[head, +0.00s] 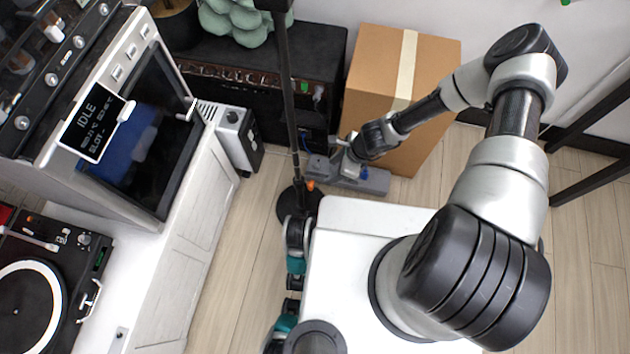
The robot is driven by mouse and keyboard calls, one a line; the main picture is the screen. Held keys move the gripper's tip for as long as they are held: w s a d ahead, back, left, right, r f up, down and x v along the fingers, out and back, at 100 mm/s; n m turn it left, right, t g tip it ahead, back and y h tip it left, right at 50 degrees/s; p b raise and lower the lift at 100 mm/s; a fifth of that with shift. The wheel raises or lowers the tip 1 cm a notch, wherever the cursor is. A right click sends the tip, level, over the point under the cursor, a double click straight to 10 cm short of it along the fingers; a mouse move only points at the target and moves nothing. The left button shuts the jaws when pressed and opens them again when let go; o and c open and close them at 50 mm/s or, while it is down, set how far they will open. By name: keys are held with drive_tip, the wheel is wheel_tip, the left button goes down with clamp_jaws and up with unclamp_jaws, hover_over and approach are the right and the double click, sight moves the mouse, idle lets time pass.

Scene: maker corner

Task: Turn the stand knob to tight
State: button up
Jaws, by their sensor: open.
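The stand is a thin black pole (291,110) rising from a round black base (286,205) on the floor, left of my arm. A small orange part (310,185) shows beside the pole low down, just above the base; I cannot tell whether it is the stand knob or how it is turned. My gripper (318,164) is low, just right of the pole and close to it. Its jaws are open and seem empty, but the fingertips are small and partly hidden. I cannot tell whether they touch the stand.
A cardboard box (380,75) stands right behind my gripper. A black amplifier (250,75) stands behind the pole. A grey box-shaped device (238,135) stands on the floor to the left. A white cabinet (190,235) with a turntable (45,280) borders the left. Clear wooden floor lies between cabinet and stand.

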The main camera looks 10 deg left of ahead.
sight(313, 184)
drive_tip(key=b+x, duration=0.4)
drive_tip(key=x, duration=1.2)
drive_tip(key=shift+a+f+b, duration=0.25)
drive_tip(key=shift+f+b, duration=0.05)
drive_tip(key=c, duration=1)
